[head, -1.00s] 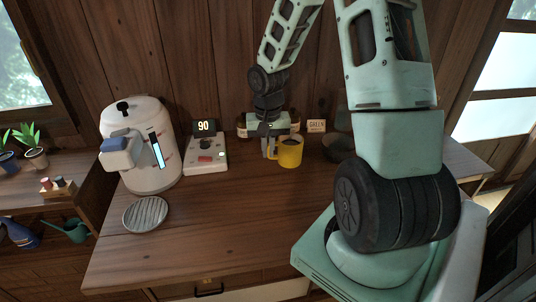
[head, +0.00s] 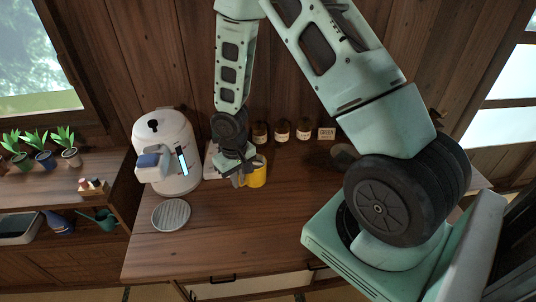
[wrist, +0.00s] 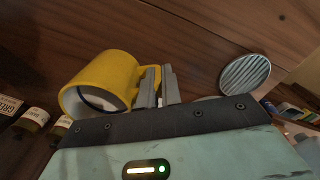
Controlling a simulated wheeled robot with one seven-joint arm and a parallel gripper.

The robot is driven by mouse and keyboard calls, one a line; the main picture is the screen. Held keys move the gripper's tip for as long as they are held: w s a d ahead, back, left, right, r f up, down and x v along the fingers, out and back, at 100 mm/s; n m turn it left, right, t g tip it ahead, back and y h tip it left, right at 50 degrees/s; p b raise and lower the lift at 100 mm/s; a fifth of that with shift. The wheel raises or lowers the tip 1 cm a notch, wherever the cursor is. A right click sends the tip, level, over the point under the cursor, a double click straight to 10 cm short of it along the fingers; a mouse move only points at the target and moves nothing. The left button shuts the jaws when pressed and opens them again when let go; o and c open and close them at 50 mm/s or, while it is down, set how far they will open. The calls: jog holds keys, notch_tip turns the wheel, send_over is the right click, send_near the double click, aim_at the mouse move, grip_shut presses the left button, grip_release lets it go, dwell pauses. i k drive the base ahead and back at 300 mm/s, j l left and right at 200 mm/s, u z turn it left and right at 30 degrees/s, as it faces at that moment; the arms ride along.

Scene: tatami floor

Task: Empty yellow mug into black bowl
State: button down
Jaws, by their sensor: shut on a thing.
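The yellow mug (head: 258,174) is at the middle of the counter in the head view, partly hidden by my gripper (head: 240,178). In the wrist view, my gripper (wrist: 158,88) is shut on the handle of the mug (wrist: 108,72), to the right of its body. The mug's rim and pale inside show there, with something dark within that I cannot identify. Whether the mug touches the counter is unclear. The black bowl (head: 343,154) stands at the back right of the mug, mostly hidden behind my arm.
A white dispenser (head: 165,150) stands left of the mug, with a round grey drip grille (head: 171,215) before it. The front counter (head: 250,235) is clear.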

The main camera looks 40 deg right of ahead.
aim_at(342, 155)
jog(key=z, duration=0.75)
jog(key=j+z, duration=0.1)
jog(key=z, duration=0.25)
jog(key=k+j+z, duration=0.1)
jog(key=z, duration=0.25)
jog(key=k+j+z, duration=0.1)
jog(key=z, duration=0.25)
jog(key=k+j, duration=0.2)
jog(key=i, duration=0.4)
